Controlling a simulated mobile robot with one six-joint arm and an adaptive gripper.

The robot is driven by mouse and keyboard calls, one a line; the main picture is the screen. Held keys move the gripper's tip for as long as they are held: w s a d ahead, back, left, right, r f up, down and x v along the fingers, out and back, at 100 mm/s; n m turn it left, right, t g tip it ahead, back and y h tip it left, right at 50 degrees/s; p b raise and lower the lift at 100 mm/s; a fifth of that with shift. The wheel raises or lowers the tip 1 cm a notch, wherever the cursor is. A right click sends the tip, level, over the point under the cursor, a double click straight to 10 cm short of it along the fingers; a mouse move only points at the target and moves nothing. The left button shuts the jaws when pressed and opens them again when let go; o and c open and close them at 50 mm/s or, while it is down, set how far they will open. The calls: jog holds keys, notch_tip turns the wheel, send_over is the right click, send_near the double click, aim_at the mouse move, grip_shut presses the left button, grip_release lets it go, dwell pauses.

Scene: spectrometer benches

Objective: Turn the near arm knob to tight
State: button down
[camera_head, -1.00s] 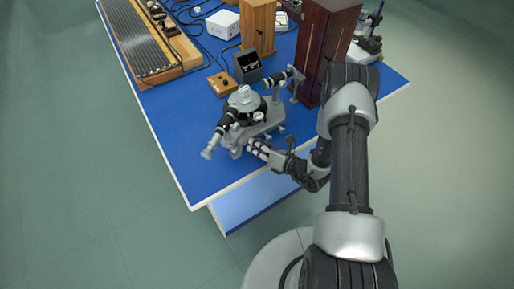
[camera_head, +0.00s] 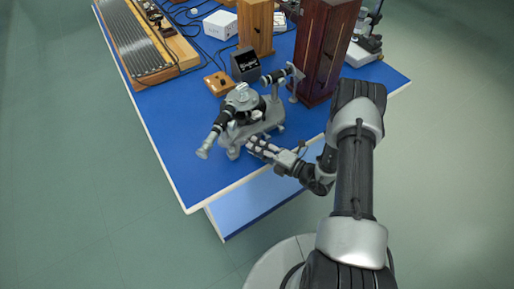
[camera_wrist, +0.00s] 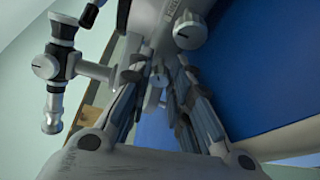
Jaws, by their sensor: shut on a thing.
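The spectrometer (camera_head: 262,127) stands on the blue bench top, a grey base with a round table and two black-and-silver tubes. One tube (camera_head: 213,136) points toward the near left bench edge. My gripper (camera_head: 254,146) is at the near side of its base. In the wrist view the two fingers (camera_wrist: 160,80) are shut around a small pale knob (camera_wrist: 153,97), mostly hidden between them. Its mark is too small to read. Other grey knobs with dark lines show just beyond the fingers, one at upper right (camera_wrist: 190,30) and one at left (camera_wrist: 131,68).
A dark wooden cabinet (camera_head: 323,50) stands right of the spectrometer. A small wooden box (camera_head: 218,83) and a dark grey box (camera_head: 245,65) stand behind it. A long ribbed apparatus (camera_head: 140,40) lies at the far left. The bench's front left is clear.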

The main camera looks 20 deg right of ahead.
dwell(0.4)
jog(key=c, duration=1.5)
grip_release()
jog(key=shift+o, duration=0.2)
